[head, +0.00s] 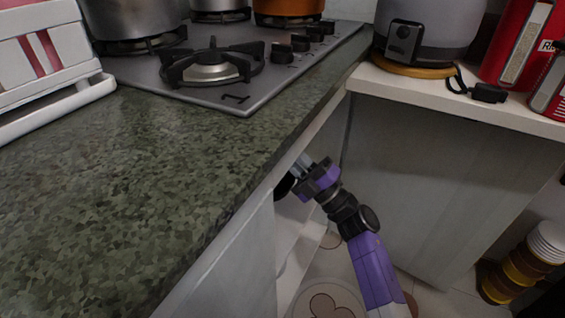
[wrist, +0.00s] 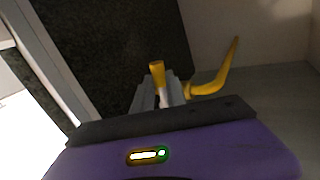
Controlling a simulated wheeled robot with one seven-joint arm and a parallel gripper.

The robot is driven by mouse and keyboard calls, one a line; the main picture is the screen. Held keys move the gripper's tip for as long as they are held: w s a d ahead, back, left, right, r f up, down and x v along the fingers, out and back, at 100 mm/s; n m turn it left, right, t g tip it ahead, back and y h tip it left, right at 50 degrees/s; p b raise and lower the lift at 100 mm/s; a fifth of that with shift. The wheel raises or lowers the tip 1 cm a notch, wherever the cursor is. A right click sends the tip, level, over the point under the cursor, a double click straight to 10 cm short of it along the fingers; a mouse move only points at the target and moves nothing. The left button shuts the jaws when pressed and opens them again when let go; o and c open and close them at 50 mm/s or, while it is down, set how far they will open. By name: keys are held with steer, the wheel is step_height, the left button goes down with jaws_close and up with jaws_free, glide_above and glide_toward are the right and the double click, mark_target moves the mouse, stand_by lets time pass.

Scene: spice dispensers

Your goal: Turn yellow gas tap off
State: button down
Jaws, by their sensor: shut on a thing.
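In the wrist view, a yellow tap handle (wrist: 157,70) stands up between the fingers of my gripper (wrist: 159,92), which are shut on it. A curved yellow pipe (wrist: 222,78) rises to the right of the fingers, apart from them. In the head view, my gripper (head: 299,166) reaches in under the edge of the counter, below the stove. The tap is hidden there by the counter and my arm. The lower part of the handle is covered by the fingers in the wrist view.
The green speckled counter (head: 130,180) overhangs the gripper on the left. A gas stove (head: 240,95) with pots and black knobs is above. A white cabinet (head: 430,170) stands close on the right, with a grey cooker (head: 430,30) on top. Stacked jars (head: 520,265) are at the lower right.

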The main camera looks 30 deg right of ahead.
steer(key=n+y, duration=0.1)
steer(key=n, duration=0.1)
steer(key=n+g+y+b, duration=0.1)
steer(key=shift+d+r+n+y, duration=0.1)
steer(key=shift+r+n+y, duration=0.2)
steer(key=shift+n, duration=0.1)
steer(key=shift+r+b, duration=0.2)
steer(key=shift+b, duration=0.1)
steer(key=c, duration=1.3)
jaws_free()
steer(key=shift+c, duration=0.2)
steer(key=p+v, duration=0.1)
steer(key=v, duration=0.6)
steer(key=shift+s+d+f, duration=0.15)
steer(key=shift+s+d, duration=0.1)
steer(key=shift+d, duration=0.05)
